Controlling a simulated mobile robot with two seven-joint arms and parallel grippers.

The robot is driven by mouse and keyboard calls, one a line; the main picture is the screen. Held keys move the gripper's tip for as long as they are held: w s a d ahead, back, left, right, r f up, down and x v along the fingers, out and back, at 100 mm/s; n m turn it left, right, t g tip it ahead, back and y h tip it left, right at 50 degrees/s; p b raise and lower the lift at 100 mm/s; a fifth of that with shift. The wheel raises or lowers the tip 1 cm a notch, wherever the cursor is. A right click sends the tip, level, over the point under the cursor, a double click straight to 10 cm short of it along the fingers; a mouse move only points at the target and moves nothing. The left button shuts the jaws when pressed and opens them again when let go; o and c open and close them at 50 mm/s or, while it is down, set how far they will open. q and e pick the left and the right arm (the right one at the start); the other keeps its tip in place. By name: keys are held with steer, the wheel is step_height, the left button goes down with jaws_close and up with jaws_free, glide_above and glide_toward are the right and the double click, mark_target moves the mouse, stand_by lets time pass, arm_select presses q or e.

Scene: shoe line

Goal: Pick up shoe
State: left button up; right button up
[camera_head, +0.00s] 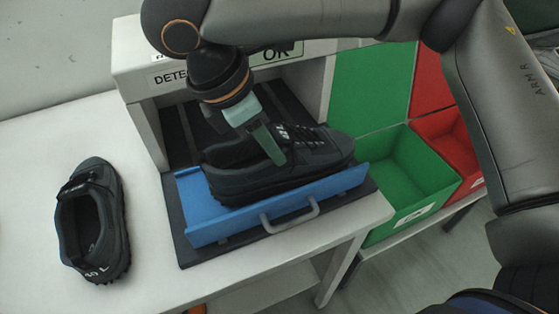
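A black shoe (310,157) rests on a blue tray (208,213) in front of the detector opening, toe pointing right. My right gripper (272,150) comes down from above at the near side of this shoe, and a greenish finger overlaps its upper near the laces. The other finger is hidden, so I cannot tell whether it grips the shoe. A second black shoe (112,240) stands alone on the white table at the left, its opening facing up. My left gripper is not in view.
The white detector housing (140,62) stands behind the tray. The tray has a grey handle (291,217) at its front. A green bin (412,182) and a red bin (457,145) are at the right. White table (140,130) is clear between the left shoe and tray.

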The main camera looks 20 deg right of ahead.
mark_target(296, 180)
steer(key=b+x, duration=0.1)
steer(key=x, duration=0.8)
steer(key=shift+c, duration=0.3)
jaws_close()
steer(key=shift+r, duration=0.1)
stand_by(0.9)
